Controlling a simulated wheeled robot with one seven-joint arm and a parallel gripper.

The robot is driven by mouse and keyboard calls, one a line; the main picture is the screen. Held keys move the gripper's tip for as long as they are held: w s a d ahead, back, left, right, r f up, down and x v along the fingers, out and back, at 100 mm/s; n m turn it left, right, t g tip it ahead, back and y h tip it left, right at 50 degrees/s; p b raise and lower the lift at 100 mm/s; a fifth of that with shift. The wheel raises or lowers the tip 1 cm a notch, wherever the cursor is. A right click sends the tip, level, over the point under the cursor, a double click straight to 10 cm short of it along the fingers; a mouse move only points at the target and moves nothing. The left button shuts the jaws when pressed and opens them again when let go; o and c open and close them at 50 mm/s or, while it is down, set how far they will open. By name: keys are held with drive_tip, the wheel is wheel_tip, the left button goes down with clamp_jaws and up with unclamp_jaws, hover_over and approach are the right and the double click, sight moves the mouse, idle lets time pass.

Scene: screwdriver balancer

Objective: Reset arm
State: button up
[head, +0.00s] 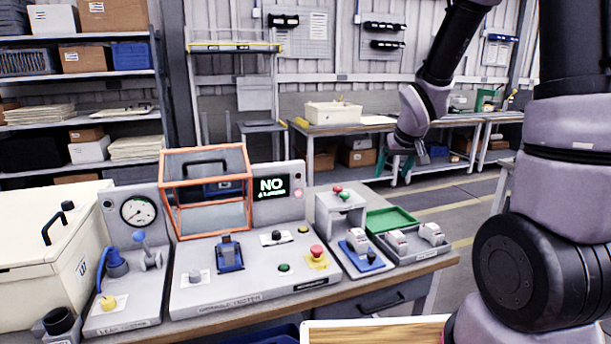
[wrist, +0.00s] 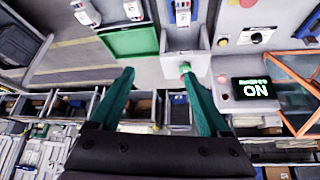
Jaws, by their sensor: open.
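My gripper (head: 395,166) hangs in the air in the head view, behind and above the right end of the test bench. In the wrist view its two green fingers (wrist: 157,72) are spread apart with nothing held between them. The wrist view shows the bench upside down. A small box with a red and a green button (wrist: 184,68) appears near the right fingertip; I cannot tell the distance. In the head view this box (head: 340,205) stands below my gripper and to its left.
The bench holds an orange-framed guard (head: 206,236), a screen reading NO (head: 272,187), a gauge panel (head: 138,211), a green tray (head: 391,219) and a grey tray (head: 432,250) with small white-and-red parts. A cream case (head: 35,285) is at left. Shelves and another table stand behind, across open floor.

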drive_tip(key=s+r+m+y, duration=0.1)
drive_tip(key=s+r+m, duration=0.3)
drive_tip(key=s+r, duration=1.5)
drive_tip(key=s, duration=0.3)
drive_tip(key=shift+a+r+m+t+y, duration=0.2)
drive_tip(key=shift+m+t+y, duration=0.1)
drive_tip(key=shift+m+t, duration=0.1)
